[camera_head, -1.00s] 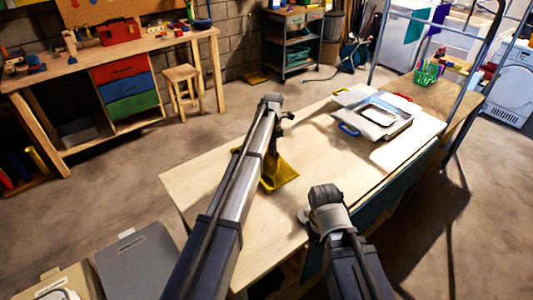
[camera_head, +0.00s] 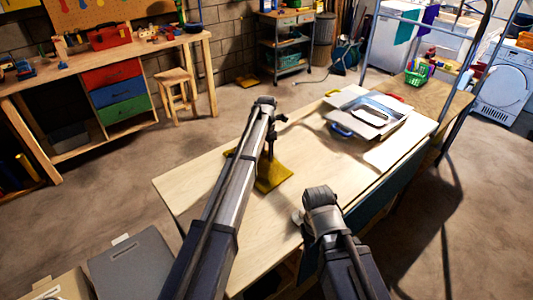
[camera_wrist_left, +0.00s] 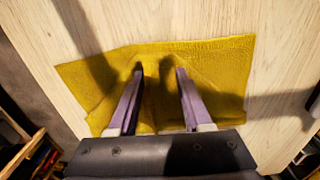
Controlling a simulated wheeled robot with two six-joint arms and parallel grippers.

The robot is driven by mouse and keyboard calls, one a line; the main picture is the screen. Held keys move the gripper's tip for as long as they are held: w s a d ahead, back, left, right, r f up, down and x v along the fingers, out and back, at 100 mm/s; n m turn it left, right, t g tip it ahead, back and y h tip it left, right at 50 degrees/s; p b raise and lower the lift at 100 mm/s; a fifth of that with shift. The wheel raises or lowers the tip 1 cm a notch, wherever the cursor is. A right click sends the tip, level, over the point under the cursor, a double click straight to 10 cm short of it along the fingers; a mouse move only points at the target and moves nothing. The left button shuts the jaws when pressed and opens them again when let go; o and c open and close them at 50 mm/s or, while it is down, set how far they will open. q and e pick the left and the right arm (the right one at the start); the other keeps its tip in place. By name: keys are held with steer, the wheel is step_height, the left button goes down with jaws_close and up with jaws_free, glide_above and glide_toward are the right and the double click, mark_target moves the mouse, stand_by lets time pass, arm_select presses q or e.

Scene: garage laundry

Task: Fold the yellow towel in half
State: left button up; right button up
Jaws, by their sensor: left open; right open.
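The yellow towel (camera_head: 273,179) lies on the light wooden table (camera_head: 200,180), partly hidden behind my left arm in the head view. In the left wrist view the towel (camera_wrist_left: 222,72) is spread as a wide, wrinkled piece with uneven edges. My left gripper (camera_wrist_left: 160,71) is open above the towel, with yellow cloth showing between and beyond its fingers. It also points down over the towel in the head view (camera_head: 270,155). My right gripper (camera_head: 297,217) is open near the table's front edge, right of the towel and apart from it; its fingers are mostly hidden.
A grey tray (camera_head: 392,128) with a flat item in it and a blue clip (camera_head: 341,131) lie at the table's far right. A green basket (camera_head: 417,75) stands beyond. The bare wood left of the towel is free. A stool (camera_head: 175,92) stands behind on the floor.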

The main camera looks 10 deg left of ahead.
arm_select(q)
steer(key=o, duration=0.8)
steer(key=shift+c, duration=0.2)
steer(key=shift+w+d, duration=1.2)
steer(key=shift+w, duration=0.25)
steer(key=shift+s, duration=0.1)
steer(key=shift+r+p, duration=0.35)
step_height(320, 180, up, 8)
steer(key=p, duration=0.8)
steer(key=shift+r, duration=0.15)
